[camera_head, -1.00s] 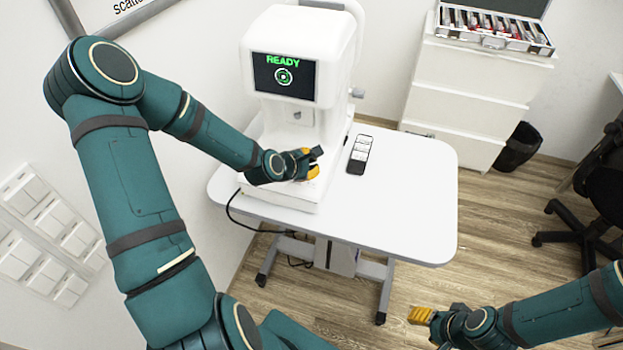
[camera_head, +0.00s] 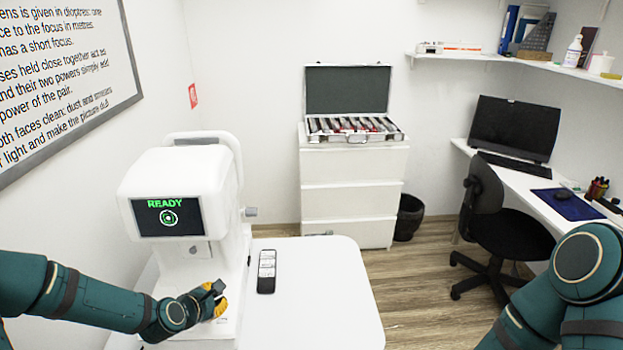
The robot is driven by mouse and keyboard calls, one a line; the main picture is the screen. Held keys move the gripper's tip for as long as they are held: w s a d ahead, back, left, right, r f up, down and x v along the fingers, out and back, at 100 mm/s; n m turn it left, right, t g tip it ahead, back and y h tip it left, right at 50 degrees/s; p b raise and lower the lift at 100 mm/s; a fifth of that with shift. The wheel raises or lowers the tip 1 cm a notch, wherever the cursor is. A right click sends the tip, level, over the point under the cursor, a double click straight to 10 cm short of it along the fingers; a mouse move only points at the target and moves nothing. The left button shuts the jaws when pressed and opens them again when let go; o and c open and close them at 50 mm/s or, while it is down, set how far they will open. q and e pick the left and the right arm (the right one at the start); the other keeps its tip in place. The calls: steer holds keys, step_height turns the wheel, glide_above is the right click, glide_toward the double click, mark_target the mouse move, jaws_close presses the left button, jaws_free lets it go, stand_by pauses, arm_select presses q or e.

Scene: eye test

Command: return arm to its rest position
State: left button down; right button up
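My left arm comes in from the lower left. Its gripper (camera_head: 217,297), with dark and yellow finger parts, is at the front of the white eye-test machine (camera_head: 190,262), low over its base. Whether the fingers are open or shut is not clear, and I see no object in them. The machine's screen (camera_head: 167,217) reads "READY" in green above a ring symbol. At the lower right, teal links of my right arm (camera_head: 585,265) show; its gripper is outside the view.
The white table (camera_head: 315,295) carries the machine and a dark remote (camera_head: 266,271). Behind are a drawer cabinet (camera_head: 350,184) with an open lens case (camera_head: 352,132), and a bin (camera_head: 408,218). A black chair (camera_head: 490,215) stands by the desk (camera_head: 545,205) at right.

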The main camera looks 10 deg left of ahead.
arm_select(q)
steer(key=s+d+f+m+g, duration=0.2)
steer(key=s+d+f+m, duration=0.2)
steer(key=d+m, duration=0.3)
steer(key=s+d+f+m+g+h, duration=0.1)
steer(key=s+d+f+m+g, duration=0.2)
steer(key=s+d+m, duration=0.4)
steer(key=s+d+f+m+g+h, duration=0.1)
steer(key=s+d+f+m+g, duration=0.2)
steer(key=s+d+f+m, duration=0.2)
steer(key=s+d+m, duration=0.1)
steer(key=d+m, duration=0.2)
steer(key=shift+f+m, duration=0.25)
steer(key=shift+m, duration=0.05)
arm_select(e)
steer(key=shift+w+d, duration=0.15)
steer(key=shift+w, duration=0.65)
